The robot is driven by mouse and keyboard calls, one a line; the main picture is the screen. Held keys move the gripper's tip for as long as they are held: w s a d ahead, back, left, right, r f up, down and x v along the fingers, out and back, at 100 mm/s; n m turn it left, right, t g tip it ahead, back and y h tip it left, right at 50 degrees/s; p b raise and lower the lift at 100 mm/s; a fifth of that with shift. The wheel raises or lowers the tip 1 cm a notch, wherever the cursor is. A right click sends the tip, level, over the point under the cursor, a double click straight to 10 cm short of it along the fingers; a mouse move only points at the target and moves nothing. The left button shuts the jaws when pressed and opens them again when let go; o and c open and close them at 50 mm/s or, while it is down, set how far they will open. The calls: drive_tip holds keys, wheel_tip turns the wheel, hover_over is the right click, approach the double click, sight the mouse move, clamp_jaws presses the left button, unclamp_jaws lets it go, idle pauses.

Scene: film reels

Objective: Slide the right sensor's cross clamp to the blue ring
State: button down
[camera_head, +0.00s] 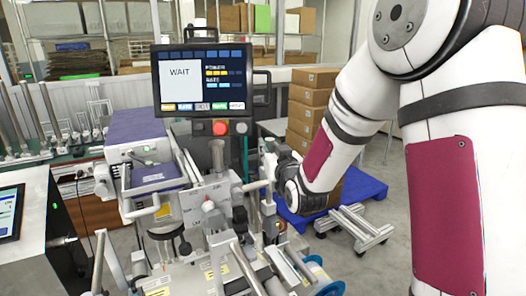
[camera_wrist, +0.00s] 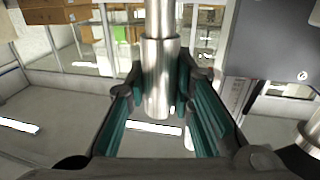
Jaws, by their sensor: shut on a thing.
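My gripper (camera_wrist: 161,88) is closed around a bright metal cylinder (camera_wrist: 158,65) in the wrist view, with teal pads on either side. The cylinder has a wider lower sleeve and a narrower upper part. In the head view my gripper (camera_head: 268,172) reaches in from the right at the machine's centre, beside upright metal posts. Its fingers are small and partly hidden there. I cannot clearly pick out the right sensor's cross clamp or tell whether the cylinder belongs to it. A blue round part (camera_head: 322,272) shows at the lower right of the machine; I cannot tell whether it is the blue ring.
A monitor (camera_head: 203,78) reading WAIT stands behind the posts, with a red button (camera_head: 220,127) below it. Metal rods and brackets crowd the machine's front. A blue pallet (camera_head: 364,187) and stacked cartons (camera_head: 308,100) stand behind my arm. Another metal cylinder (camera_wrist: 308,137) is at the wrist view's right edge.

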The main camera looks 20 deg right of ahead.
drive_tip(key=c, duration=1.4)
unclamp_jaws()
drive_tip(key=shift+o, duration=0.2)
drive_tip(key=shift+a, duration=0.1)
drive_tip(key=shift+s, duration=0.1)
drive_tip(key=s, duration=0.7)
drive_tip(key=shift+s, duration=0.2)
drive_tip(key=s+a+r+g, duration=0.1)
drive_tip(key=s+g, duration=1.1)
drive_tip(key=s, duration=1.9)
drive_tip(key=shift+s+a+r+g, duration=0.4)
drive_tip(key=shift+a, duration=0.15)
